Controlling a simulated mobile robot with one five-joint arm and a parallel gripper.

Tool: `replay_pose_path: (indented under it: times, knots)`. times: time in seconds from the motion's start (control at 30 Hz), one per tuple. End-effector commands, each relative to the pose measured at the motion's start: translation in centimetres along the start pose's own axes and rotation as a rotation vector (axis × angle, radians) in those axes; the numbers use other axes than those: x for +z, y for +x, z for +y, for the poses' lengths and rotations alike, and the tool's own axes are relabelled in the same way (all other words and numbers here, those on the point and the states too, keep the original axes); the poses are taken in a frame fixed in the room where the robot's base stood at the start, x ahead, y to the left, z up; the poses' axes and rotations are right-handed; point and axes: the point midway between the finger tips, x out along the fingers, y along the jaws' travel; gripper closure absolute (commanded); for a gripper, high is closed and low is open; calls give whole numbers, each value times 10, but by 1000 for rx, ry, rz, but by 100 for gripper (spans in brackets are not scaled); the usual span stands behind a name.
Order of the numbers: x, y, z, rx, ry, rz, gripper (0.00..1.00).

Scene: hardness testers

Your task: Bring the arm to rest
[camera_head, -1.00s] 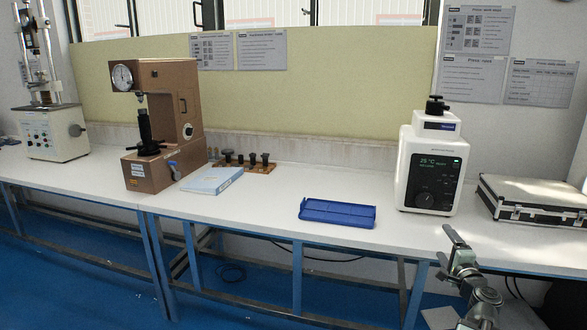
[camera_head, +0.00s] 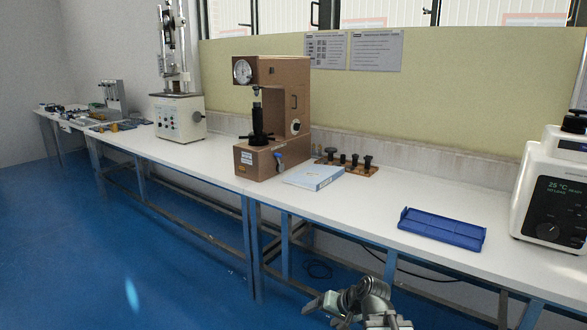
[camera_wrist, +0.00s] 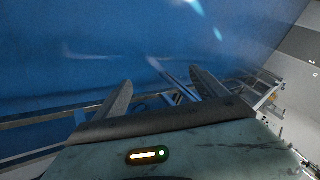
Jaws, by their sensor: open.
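My gripper (camera_head: 322,303) shows at the bottom of the head view, low in front of the bench, over the blue floor. Its jaws are apart with nothing between them. In the wrist view the two grey fingers (camera_wrist: 160,84) are spread, with blue floor and bench legs behind them. My arm touches nothing that I can see; its lower links are cut off by the picture's edge.
The white bench (camera_head: 350,205) runs across the view on blue legs. It bears a brown hardness tester (camera_head: 280,110), a blue-white book (camera_head: 314,176), a blue tray (camera_head: 442,229) and a white tester (camera_head: 553,190). Blue floor (camera_head: 150,260) is open at left.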

Motion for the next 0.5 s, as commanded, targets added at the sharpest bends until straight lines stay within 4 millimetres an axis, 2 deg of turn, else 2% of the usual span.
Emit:
replay_pose_path:
  times: [0.03, 0.1, 0.3, 0.33, 0.4, 0.5]
  knots:
    - [20, 6, 3, 69, -58, -71, 18]
    - [42, 4, 24, 185, -113, -164, 18]
    - [83, -35, 96, 491, -153, -392, 18]
    - [93, -41, 99, 515, -143, -437, 18]
    - [79, -67, 79, 506, -143, -429, 18]
    - [69, -88, 66, 505, -143, -427, 18]
